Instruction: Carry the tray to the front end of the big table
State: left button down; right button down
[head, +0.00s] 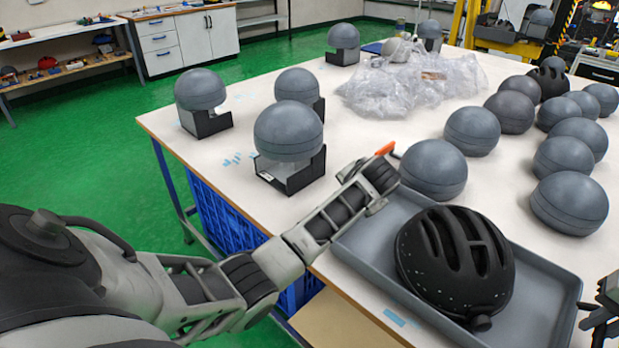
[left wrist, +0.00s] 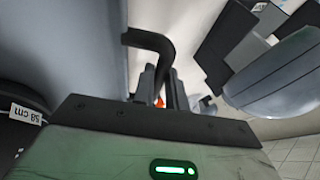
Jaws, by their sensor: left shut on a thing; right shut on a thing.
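The grey tray (head: 540,262) is at the lower right of the head view, over the table top, with a black vented helmet (head: 455,262) in it. I cannot tell whether the tray touches the table. My left gripper (head: 378,178) is shut on the tray's far left rim. In the left wrist view its fingers (left wrist: 160,95) show beside a grey wall, probably the tray's. My right gripper (head: 603,308) is partly cut off at the right picture edge, shut at the tray's right side. The big white table (head: 370,140) fills the middle of the head view.
Several grey domes stand at the table's right, the nearest (head: 434,170) just behind the tray. Other domes on black stands (head: 290,142) line the left side. Clear plastic wrap (head: 400,85) lies between. Blue tape (head: 395,317) marks the table near its edge. A blue crate (head: 225,215) is underneath.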

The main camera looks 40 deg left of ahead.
pick_arm(q)
jog(key=shift+f+b, duration=0.3)
jog(key=shift+f, duration=0.15)
pick_arm(e)
jog(key=shift+f, duration=0.45)
pick_arm(q)
jog(key=c, duration=1.8)
grip_release()
jog(key=shift+f, duration=0.2)
pick_arm(e)
jog(key=c, duration=1.8)
grip_release()
jog(key=shift+f, duration=0.2)
pick_arm(q)
jog(key=o, duration=0.4)
jog(key=shift+r, duration=0.15)
pick_arm(e)
jog(key=o, duration=0.4)
jog(key=shift+r, duration=0.15)
jog(key=shift+r, duration=0.15)
pick_arm(q)
jog(key=v, duration=0.8)
pick_arm(e)
notch_tip(320, 180, up, 12)
jog(key=d, duration=0.2)
jog(key=shift+s+d+f, duration=0.15)
jog(key=shift+d+f, duration=0.05)
jog(key=shift+f, duration=0.05)
